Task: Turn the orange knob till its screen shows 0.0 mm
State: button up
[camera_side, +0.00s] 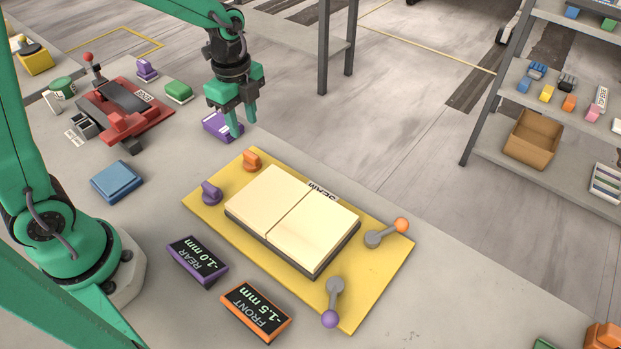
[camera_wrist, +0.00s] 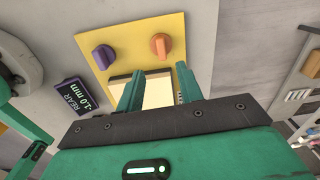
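The orange knob (camera_side: 252,160) sits at the back corner of the yellow board (camera_side: 215,222); in the wrist view the orange knob (camera_wrist: 160,45) is ahead of my fingertips. The orange-framed FRONT screen (camera_side: 256,309) reads -1.5 mm. A purple knob (camera_side: 211,193) is on the same board, and it also shows in the wrist view (camera_wrist: 103,56). The purple-framed REAR screen (camera_side: 197,261) reads -1.0 mm. My gripper (camera_side: 241,122) is open and empty, raised above the slab behind the orange knob, its fingers (camera_wrist: 163,85) apart and touching neither knob.
Two cream plates (camera_side: 295,215) with a seam lie on the board. Levers with an orange ball (camera_side: 401,225) and a purple ball (camera_side: 330,319) stand at its right. A purple block (camera_side: 216,126) lies near my gripper; a red device (camera_side: 125,110) stands left.

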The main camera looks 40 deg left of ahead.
aim_at(250, 154)
jog(key=shift+w+d+f+m, duration=0.1)
jog(key=shift+w+f+m, duration=0.15)
jog(key=shift+f+m, duration=0.2)
jog(key=shift+f, duration=0.1)
jog(key=shift+f, duration=3.85)
grip_shut()
